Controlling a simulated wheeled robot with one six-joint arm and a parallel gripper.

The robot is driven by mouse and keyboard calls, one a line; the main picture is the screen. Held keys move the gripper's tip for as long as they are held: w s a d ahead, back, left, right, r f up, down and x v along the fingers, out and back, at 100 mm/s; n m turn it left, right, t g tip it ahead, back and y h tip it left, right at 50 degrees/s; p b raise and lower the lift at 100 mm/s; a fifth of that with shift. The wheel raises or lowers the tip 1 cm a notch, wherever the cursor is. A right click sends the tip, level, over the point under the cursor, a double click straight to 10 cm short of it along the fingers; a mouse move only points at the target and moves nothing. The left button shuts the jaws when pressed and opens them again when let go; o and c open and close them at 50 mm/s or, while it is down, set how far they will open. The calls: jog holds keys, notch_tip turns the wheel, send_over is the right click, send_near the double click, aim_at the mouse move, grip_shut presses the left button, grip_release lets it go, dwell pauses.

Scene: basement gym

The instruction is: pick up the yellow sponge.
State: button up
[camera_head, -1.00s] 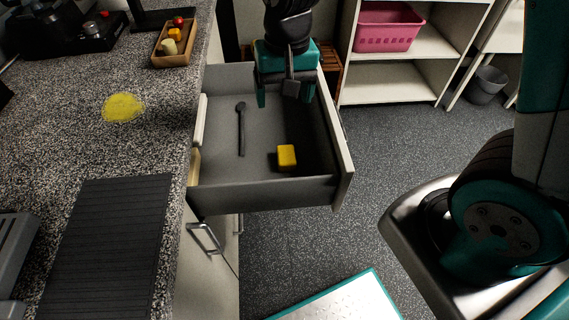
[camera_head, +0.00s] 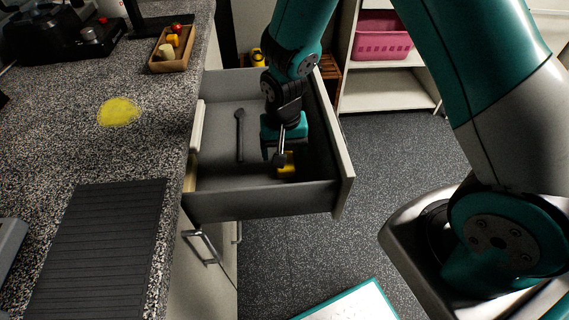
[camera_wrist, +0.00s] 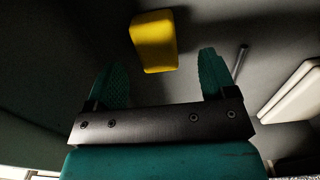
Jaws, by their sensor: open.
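The yellow sponge (camera_head: 288,168) lies on the floor of the open drawer (camera_head: 262,202), near its front right part. In the wrist view the sponge (camera_wrist: 154,41) is a yellow block with rounded corners, beyond the fingertips and roughly between their lines. My gripper (camera_head: 277,160) is inside the drawer, above the sponge, and partly hides it in the head view. In the wrist view my gripper (camera_wrist: 161,75) shows two teal fingers spread apart with nothing between them.
A dark spoon-like utensil (camera_head: 240,135) lies in the drawer left of my gripper. White items (camera_head: 197,130) line the drawer's left side. The drawer walls surround my gripper. The counter (camera_head: 75,150) at left holds a yellow patch (camera_head: 118,112), a dark ribbed mat (camera_head: 100,240) and a small box (camera_head: 172,60).

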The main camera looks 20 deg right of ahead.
jog(key=f, duration=0.4)
jog(key=shift+d+f, duration=0.1)
jog(key=shift+d, duration=0.1)
jog(key=c, duration=1)
notch_tip(320, 180, up, 20)
jog(key=shift+r+p, duration=0.1)
jog(key=shift+p, duration=0.7)
jog(key=shift+o, duration=0.3)
